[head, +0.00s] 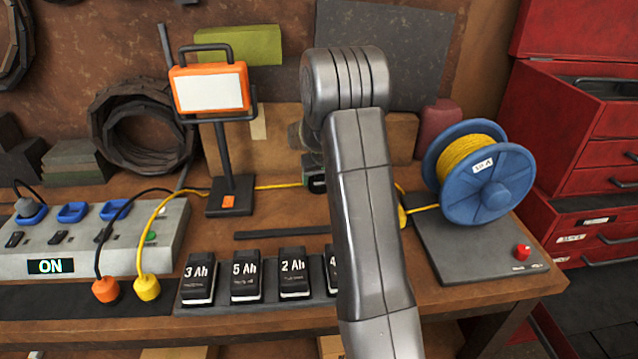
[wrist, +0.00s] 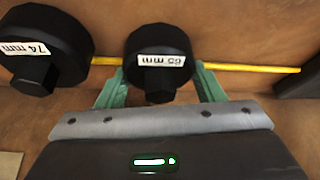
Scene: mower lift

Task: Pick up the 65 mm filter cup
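The 65 mm filter cup (wrist: 158,48) shows in the wrist view. It is a black round cup with a smaller knob facing me and a white label that reads upside down. My gripper (wrist: 160,72) has its two green fingers on either side of this cup, close to its edges. I cannot tell whether the fingers press on it or stand just clear. In the head view my arm hides the cup and most of my gripper (head: 316,184).
A larger black 74 mm cup (wrist: 45,48) stands close by on the left in the wrist view. A yellow cable (wrist: 240,68) runs past the cups. The work lamp (head: 210,90), battery row (head: 245,275) and blue cable reel (head: 488,185) stand around on the bench.

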